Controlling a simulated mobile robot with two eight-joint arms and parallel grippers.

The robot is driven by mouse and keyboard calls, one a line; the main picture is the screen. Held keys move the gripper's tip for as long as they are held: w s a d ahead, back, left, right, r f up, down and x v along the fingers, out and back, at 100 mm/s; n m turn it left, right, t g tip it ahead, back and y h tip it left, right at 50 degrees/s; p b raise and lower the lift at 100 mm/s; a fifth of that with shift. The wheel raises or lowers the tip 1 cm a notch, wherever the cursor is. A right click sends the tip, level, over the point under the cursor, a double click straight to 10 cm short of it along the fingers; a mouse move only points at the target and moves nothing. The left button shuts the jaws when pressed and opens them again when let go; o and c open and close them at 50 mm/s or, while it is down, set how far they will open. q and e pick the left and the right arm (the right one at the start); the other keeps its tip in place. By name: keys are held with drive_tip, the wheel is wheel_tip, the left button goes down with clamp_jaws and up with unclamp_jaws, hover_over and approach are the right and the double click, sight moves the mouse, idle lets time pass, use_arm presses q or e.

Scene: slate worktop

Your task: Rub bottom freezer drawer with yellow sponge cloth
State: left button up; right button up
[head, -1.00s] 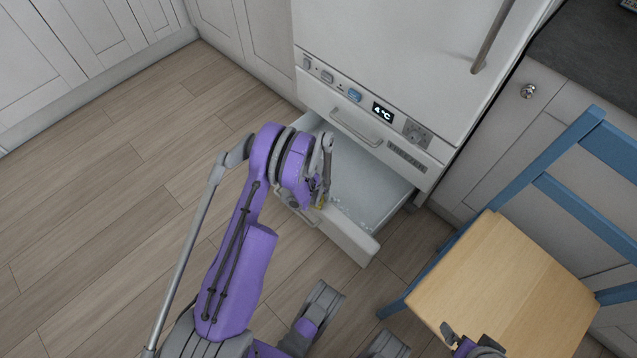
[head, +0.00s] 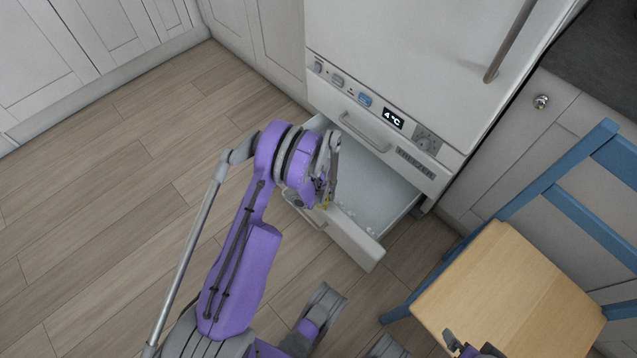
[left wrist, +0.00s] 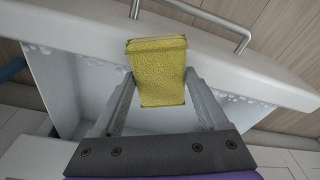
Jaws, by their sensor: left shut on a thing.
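The bottom freezer drawer (head: 352,240) is pulled open under the white fridge, with white frost bits inside along its front wall. My left gripper (head: 328,198) is at the drawer's front wall, shut on the yellow sponge cloth (left wrist: 157,75). In the head view only a small bit of the cloth shows beside the fingers. In the left wrist view the cloth lies between both fingers and overlaps the top edge of the drawer front (left wrist: 85,38); whether it touches is hard to tell. My right gripper (head: 455,343) shows partly at the bottom edge; its jaw state is unclear.
A blue chair (head: 510,290) with a wooden seat stands right of the drawer. The fridge (head: 410,60) and its control panel (head: 393,118) rise behind. White cabinets (head: 90,60) line the left back. The wood floor (head: 110,200) on the left is clear.

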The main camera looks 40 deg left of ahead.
use_arm(q)
drive_tip(key=shift+d+r+p, duration=0.2)
drive_tip(key=shift+r+p, duration=0.2)
drive_tip(key=shift+r, duration=0.6)
drive_tip(key=shift+r+p, duration=1.1)
drive_tip(key=shift+r, duration=1.05)
